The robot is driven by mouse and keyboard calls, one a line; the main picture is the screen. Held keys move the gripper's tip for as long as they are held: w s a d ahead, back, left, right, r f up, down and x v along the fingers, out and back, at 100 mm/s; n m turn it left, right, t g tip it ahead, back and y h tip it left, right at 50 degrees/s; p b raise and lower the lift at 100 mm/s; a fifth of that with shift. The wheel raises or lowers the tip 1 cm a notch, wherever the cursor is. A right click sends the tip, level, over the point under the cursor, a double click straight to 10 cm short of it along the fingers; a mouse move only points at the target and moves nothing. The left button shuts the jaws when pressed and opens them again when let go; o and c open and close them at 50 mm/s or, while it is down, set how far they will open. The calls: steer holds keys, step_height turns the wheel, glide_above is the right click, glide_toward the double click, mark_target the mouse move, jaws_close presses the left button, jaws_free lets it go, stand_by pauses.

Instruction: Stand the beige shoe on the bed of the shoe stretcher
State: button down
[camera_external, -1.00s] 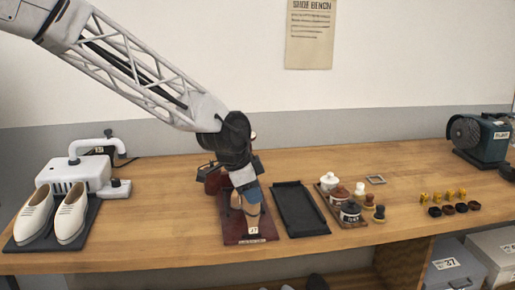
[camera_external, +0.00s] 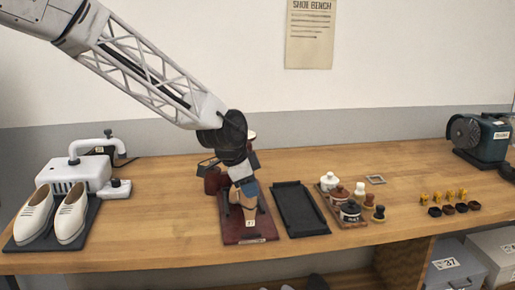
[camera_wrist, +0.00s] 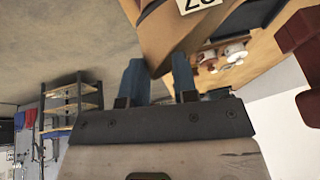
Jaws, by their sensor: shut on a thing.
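My gripper (camera_external: 245,190) is shut on the beige shoe (camera_external: 250,206), over the dark red base of the shoe stretcher (camera_external: 231,232). The shoe hangs steeply tilted below the fingers, with a small white tag near its lower end. I cannot tell whether it touches the bed, which it partly hides. A dark red upright part of the stretcher (camera_external: 213,181) stands behind, beside my wrist. In the wrist view, my blue fingers (camera_wrist: 160,76) are at the tan shoe (camera_wrist: 170,30), which carries a white number tag. Dark red parts (camera_wrist: 300,35) show at the right.
A black tray (camera_external: 299,208) lies just right of the stretcher, and a rack of polish jars (camera_external: 349,209) beyond it. White shoes (camera_external: 71,220) stand on a dark mat at the left by a white device (camera_external: 75,174). The bench between is clear.

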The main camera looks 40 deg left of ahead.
steer(key=shift+w+a+f, duration=0.1)
steer(key=shift+w+a, duration=0.2)
steer(key=shift+w, duration=0.05)
steer(key=shift+f, duration=0.8)
steer(key=shift+w, duration=0.15)
stand_by(0.4)
stand_by(0.7)
steer(key=c, duration=0.8)
jaws_free()
steer(key=shift+f, duration=0.1)
